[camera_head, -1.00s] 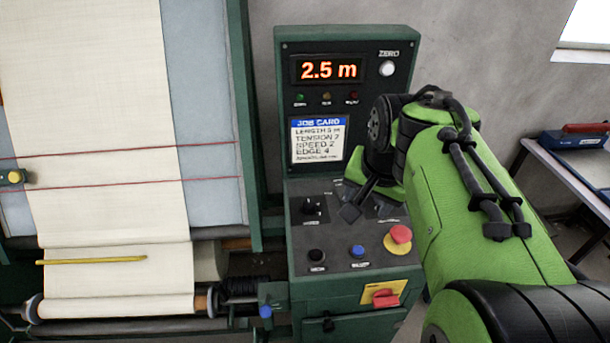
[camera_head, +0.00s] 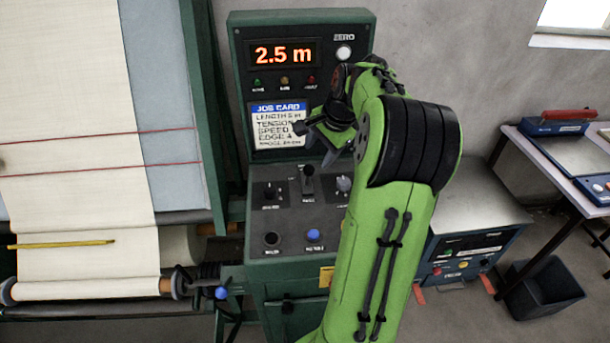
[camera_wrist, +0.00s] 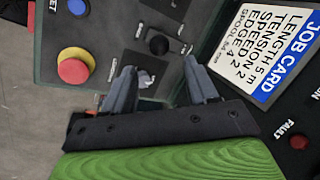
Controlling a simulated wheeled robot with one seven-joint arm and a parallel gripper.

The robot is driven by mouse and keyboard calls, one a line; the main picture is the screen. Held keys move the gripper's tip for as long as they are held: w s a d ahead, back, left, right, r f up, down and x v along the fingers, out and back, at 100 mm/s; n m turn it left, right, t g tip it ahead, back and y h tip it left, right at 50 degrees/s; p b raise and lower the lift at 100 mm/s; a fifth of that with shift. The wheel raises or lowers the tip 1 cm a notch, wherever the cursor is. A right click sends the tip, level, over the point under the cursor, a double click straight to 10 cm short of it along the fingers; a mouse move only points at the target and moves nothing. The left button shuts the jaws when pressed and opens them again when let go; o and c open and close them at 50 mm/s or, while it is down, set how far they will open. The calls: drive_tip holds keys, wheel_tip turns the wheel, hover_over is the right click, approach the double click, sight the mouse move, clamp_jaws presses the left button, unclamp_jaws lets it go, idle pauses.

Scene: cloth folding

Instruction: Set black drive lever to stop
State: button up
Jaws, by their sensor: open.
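The black drive lever (camera_head: 308,182) stands upright in a slot on the sloped console panel (camera_head: 290,222), in the upper middle between two knobs. In the wrist view its round black knob (camera_wrist: 158,45) shows just beyond the fingertips. My gripper (camera_head: 316,146) is open and empty above the panel, in front of the lower part of the job card, close above the lever. In the wrist view the fingers of my gripper (camera_wrist: 158,70) are spread, with a grey dial (camera_wrist: 146,79) visible between them. The lever's slot labels are too small to read.
A dark dial (camera_head: 269,192), a black knob (camera_head: 271,240) and a blue button (camera_head: 313,235) sit near the lever. The display (camera_head: 284,55) reads 2.5 m.

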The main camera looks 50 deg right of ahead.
sight(309, 173)
drive_tip(key=b+x, duration=0.1)
drive_tip(key=x, duration=1)
drive_tip(key=shift+d, duration=0.1)
drive_tip(key=shift+r, duration=0.1)
clamp_jaws()
